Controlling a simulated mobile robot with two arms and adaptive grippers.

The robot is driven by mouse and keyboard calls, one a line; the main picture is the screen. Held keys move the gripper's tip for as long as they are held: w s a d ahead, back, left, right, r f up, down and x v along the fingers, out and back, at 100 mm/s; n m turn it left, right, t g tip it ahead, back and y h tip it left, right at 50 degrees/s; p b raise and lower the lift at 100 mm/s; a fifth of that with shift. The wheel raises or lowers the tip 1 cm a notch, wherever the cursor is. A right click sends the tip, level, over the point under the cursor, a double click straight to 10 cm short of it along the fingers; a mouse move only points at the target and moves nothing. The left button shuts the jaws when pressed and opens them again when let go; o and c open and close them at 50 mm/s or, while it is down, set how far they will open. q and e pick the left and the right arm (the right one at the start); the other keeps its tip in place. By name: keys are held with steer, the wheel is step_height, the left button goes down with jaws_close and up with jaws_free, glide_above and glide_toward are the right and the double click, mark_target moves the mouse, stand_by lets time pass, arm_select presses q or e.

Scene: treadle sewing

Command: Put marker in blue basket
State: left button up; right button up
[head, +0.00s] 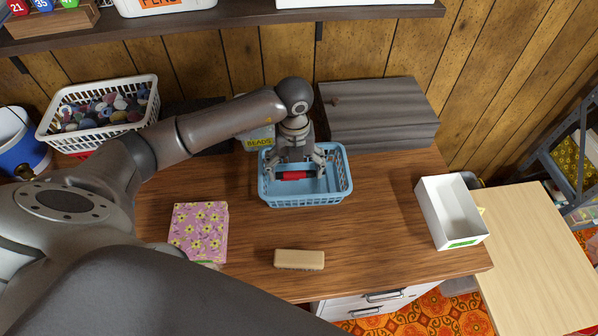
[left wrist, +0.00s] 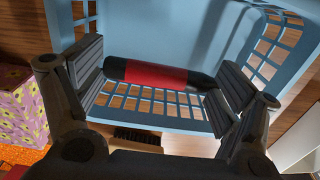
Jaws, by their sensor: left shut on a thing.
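The marker is red with black ends; it shows in the head view (head: 295,175) and in the left wrist view (left wrist: 155,74). The blue basket (head: 306,199) stands on the wooden desk, and its slotted walls fill much of the left wrist view (left wrist: 165,118). My left gripper (head: 294,170) points down inside the basket's opening, shut on the marker with one finger at each end. The marker lies level between the fingers, within the basket's walls. I cannot tell whether it touches the basket floor. My right gripper is not in view.
A flowered pink box (head: 199,232) and a wooden-backed brush (head: 299,260) lie in front of the basket. A white basket (head: 98,112) stands at the back left. A shelf (head: 240,15) overhangs the back.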

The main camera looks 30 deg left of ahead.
mark_target(299, 182)
arm_select(q)
steer(key=shift+w+f, duration=0.65)
steer(key=shift+f, duration=0.15)
step_height(299, 182, down, 3)
steer(key=shift+w+p, duration=0.1)
steer(key=shift+p, duration=0.5)
steer(key=shift+f, duration=0.15)
steer(key=shift+f, duration=0.1)
steer(key=shift+f, duration=0.15)
steer(key=o, duration=0.6)
steer(key=shift+r, duration=0.25)
